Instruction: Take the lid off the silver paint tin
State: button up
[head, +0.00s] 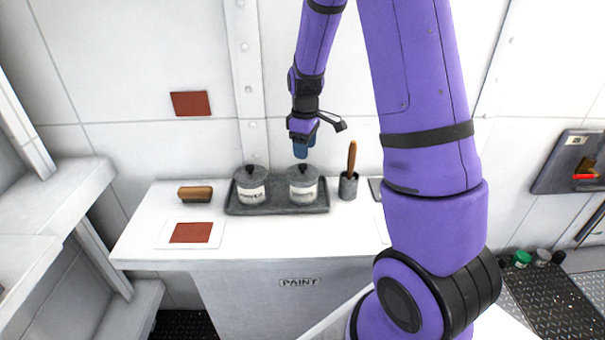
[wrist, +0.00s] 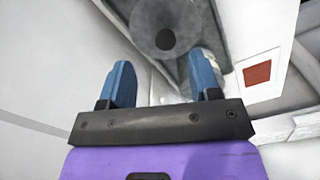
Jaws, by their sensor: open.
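Two grey lidded tins stand side by side on a dark tray (head: 275,209): a left tin (head: 251,194) and a right tin (head: 302,194). Each has a dark knob on its lid and a pale label; I cannot read which one says silver. My gripper (head: 303,148) points down above the right tin's lid (head: 302,174), its blue fingers open and empty. In the wrist view a round grey lid (wrist: 148,20) with a dark knob (wrist: 165,38) lies beyond the gap of my gripper (wrist: 163,78), apart from both fingers.
A brush with a wooden handle stands in a cup (head: 348,186) right of the tray. A wooden-backed brush (head: 195,194) and a red card (head: 190,232) lie to the left on the white counter (head: 150,220). The wall (head: 140,80) stands close behind.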

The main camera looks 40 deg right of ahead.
aim_at(303, 165)
jog(key=shift+a+f, duration=0.2)
jog(key=shift+f, duration=1.4)
jog(key=shift+a+f, duration=0.15)
jog(key=shift+f, duration=1.4)
jog(key=shift+c, duration=0.5)
jog(key=c, duration=0.9)
